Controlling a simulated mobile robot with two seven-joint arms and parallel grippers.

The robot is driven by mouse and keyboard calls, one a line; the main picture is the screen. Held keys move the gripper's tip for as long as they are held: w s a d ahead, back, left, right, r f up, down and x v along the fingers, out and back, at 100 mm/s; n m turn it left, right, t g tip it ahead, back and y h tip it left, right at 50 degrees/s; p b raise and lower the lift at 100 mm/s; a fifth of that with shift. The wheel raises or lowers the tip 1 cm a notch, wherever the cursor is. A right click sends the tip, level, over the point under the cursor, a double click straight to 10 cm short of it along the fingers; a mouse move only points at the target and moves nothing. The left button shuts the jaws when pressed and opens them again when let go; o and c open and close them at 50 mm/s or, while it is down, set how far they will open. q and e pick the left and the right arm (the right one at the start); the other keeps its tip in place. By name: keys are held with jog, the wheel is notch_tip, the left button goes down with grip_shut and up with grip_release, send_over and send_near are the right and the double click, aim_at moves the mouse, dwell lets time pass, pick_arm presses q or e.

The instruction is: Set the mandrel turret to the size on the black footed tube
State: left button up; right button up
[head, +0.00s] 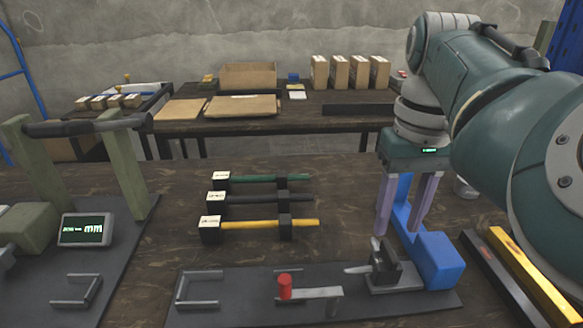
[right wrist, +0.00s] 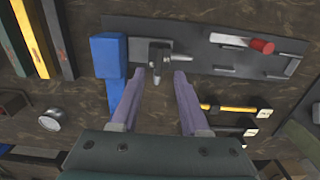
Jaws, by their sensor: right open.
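The mandrel turret (head: 385,262) is a dark block with grey pegs of different sizes, beside a blue press body (head: 440,260) on a dark base plate. In the right wrist view the turret (right wrist: 160,53) lies just beyond my fingertips. My right gripper (head: 398,230) is open, its two purple fingers pointing down over the turret, with nothing between them; contact cannot be told. The black footed tube (head: 255,198) lies between a green tube (head: 260,178) and a yellow tube (head: 260,223). Its white label (head: 216,197) is too small to read. My left gripper is not in view.
A red-knobbed lever (head: 285,287) and a grey bracket (head: 197,288) sit left of the turret. A display (head: 87,230) reading "mm" stands at the left. Yellow and black bars (head: 530,270) lie at the right. Boxes (head: 340,72) stand on the back table.

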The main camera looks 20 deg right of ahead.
aim_at(390, 250)
notch_tip(390, 250, down, 6)
jog(key=shift+r+b, duration=0.2)
jog(key=shift+b, duration=0.5)
grip_shut()
